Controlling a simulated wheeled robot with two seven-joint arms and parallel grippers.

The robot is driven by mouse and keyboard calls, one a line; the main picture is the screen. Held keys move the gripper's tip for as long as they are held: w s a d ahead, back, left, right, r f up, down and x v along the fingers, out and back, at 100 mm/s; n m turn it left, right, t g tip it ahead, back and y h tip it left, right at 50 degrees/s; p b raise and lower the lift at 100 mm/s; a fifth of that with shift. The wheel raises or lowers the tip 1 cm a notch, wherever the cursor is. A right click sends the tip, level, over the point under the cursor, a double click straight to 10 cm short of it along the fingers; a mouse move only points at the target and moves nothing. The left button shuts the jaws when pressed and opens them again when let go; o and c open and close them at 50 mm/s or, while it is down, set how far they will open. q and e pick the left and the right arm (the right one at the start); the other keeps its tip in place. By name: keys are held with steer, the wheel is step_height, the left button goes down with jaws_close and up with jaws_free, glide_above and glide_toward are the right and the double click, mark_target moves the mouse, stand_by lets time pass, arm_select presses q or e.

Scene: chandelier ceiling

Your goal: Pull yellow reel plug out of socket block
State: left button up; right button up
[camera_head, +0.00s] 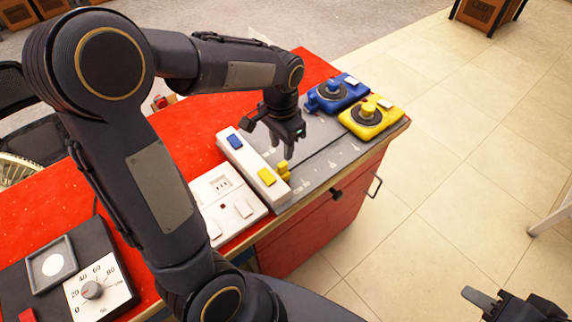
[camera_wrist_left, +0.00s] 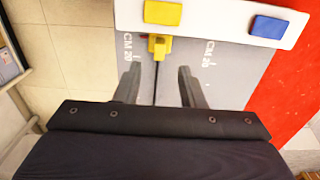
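The white socket block (camera_head: 251,164) lies on the grey mat, with a blue and a yellow square on top; it also shows in the left wrist view (camera_wrist_left: 215,14). The yellow plug (camera_head: 284,169) sits against the block's side by the yellow square; in the left wrist view the plug (camera_wrist_left: 159,46) has a dark cable running from it. The yellow reel (camera_head: 371,122) stands at the mat's right end. My left gripper (camera_wrist_left: 158,73) is open and empty, its fingers either side of the cable line, short of the plug. My right gripper (camera_head: 482,299) is at lower right, partly cut off.
A blue reel (camera_head: 334,92) stands behind the yellow one. A white switch panel (camera_head: 229,207) lies beside the block, and a dial box (camera_head: 100,287) is at lower left. The red bench (camera_head: 190,130) has a drawer handle (camera_head: 375,186) in front. Mat between block and reels is mostly clear.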

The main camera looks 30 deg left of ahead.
mark_target(282, 164)
arm_select(q)
step_height(282, 164, down, 8)
steer(key=shift+r, duration=0.1)
steer(key=shift+c, duration=0.3)
jaws_close()
